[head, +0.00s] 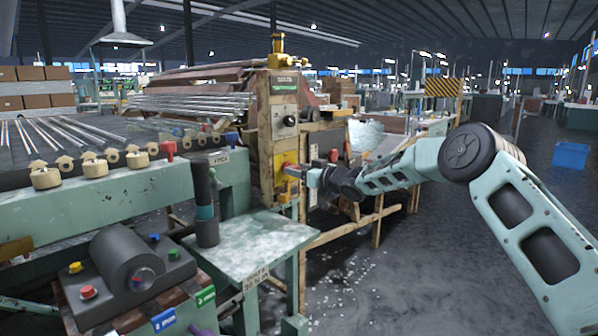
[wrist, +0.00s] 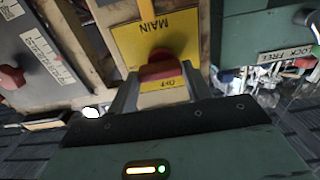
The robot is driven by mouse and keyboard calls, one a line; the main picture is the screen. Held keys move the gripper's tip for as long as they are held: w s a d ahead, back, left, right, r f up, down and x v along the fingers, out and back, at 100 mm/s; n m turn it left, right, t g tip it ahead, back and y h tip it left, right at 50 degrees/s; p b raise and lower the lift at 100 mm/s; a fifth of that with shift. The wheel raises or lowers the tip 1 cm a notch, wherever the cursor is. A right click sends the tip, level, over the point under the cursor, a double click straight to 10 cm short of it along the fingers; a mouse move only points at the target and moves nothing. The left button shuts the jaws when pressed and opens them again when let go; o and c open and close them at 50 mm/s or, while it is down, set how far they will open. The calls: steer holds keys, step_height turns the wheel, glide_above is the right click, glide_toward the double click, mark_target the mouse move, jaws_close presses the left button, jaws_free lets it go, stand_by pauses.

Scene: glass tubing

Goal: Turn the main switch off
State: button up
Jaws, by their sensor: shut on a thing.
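The main switch shows in the wrist view as a yellow plate (wrist: 155,42) marked MAIN, with the lettering upside down. Its red handle (wrist: 160,67) lies right beside the OFF label (wrist: 168,84), on the side nearer my gripper. My gripper (wrist: 162,92) is shut on the red handle, one finger on each side. In the head view my gripper (head: 303,172) reaches in from the right to the yellow plate (head: 284,163) on the worn cabinet.
A red knob (wrist: 11,78) sits on a grey panel left of the switch in the wrist view. In the head view, a small green table (head: 250,238) and a black cylinder (head: 205,205) stand below left. Open floor lies right.

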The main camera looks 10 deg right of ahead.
steer(key=shift+n, duration=0.3)
steer(key=shift+s+a+f+n+b, duration=0.1)
steer(key=shift+n+b, duration=2.15)
steer(key=shift+n, duration=2.05)
steer(key=shift+s+a+n+b, duration=0.1)
steer(key=shift+n+b, duration=2.15)
steer(key=shift+n, duration=2.05)
steer(key=o, duration=1)
steer(key=shift+d, duration=0.1)
steer(key=p+v, duration=0.2)
steer(key=v, duration=1.5)
steer(key=shift+s+d, duration=0.1)
steer(key=shift+s, duration=0.05)
